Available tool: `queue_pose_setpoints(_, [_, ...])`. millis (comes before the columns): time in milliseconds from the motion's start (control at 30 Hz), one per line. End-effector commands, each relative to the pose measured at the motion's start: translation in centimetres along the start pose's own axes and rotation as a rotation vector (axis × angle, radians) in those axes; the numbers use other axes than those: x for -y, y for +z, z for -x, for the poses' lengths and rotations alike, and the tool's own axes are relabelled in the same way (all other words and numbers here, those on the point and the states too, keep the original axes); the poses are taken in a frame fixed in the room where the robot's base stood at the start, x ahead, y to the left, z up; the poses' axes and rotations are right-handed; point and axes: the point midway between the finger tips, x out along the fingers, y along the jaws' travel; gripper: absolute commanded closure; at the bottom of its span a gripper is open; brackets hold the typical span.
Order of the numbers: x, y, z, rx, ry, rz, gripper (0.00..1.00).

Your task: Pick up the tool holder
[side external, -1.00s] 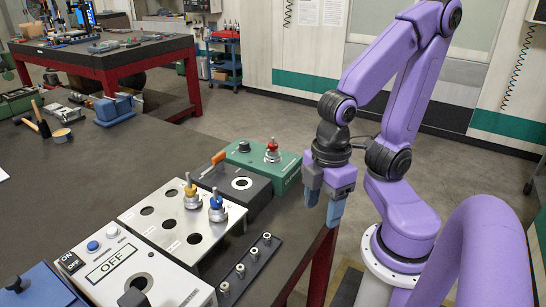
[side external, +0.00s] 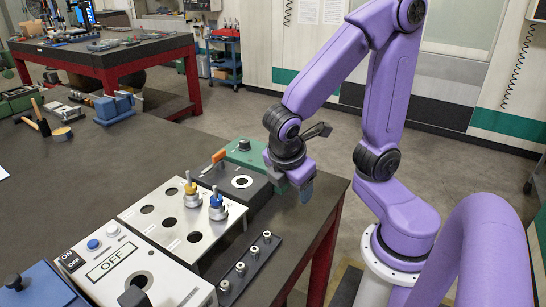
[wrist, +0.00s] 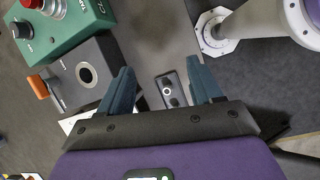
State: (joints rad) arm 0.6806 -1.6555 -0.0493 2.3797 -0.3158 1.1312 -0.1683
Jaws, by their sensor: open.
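Two tool holders with silver flanges stand upright in a pale plate with round holes (side external: 159,211). One has a yellow top (side external: 191,198), the other a blue top (side external: 217,208). Both show in the side view; I cannot make them out in the wrist view. My gripper (side external: 293,188) is open and points down, to the right of both holders and apart from them. In the wrist view my gripper (wrist: 160,72) shows its two blue fingers spread, with nothing held between them.
A black box with a round hole (side external: 236,184) and an orange-handled part lies left of my gripper. Behind it is a green box (side external: 243,146); its red-topped part shows in the wrist view (wrist: 29,3). A black strip with several pegs (side external: 253,259) lies near the bench edge.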

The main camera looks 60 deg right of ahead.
Motion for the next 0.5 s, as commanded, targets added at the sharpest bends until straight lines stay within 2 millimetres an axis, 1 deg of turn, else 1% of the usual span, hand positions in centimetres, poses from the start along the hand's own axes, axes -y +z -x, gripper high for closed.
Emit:
queue_pose_setpoints(33, [-1.6, -0.1, -0.3, 0.081, 0.026, 0.042, 0.35])
queue_pose_setpoints(100, [-3.9, 0.1, -0.5, 0.193, 0.062, 0.105, 0.35])
queue_pose_setpoints(300, [-9.9, 0.3, -0.6, 0.503, 0.129, 0.272, 0.35])
queue_pose_setpoints(400, [-12.2, 0.3, -0.4, 0.623, 0.144, 0.334, 0.35])
queue_pose_setpoints(500, [-13.6, 0.3, -0.2, 0.705, 0.152, 0.377, 0.35])
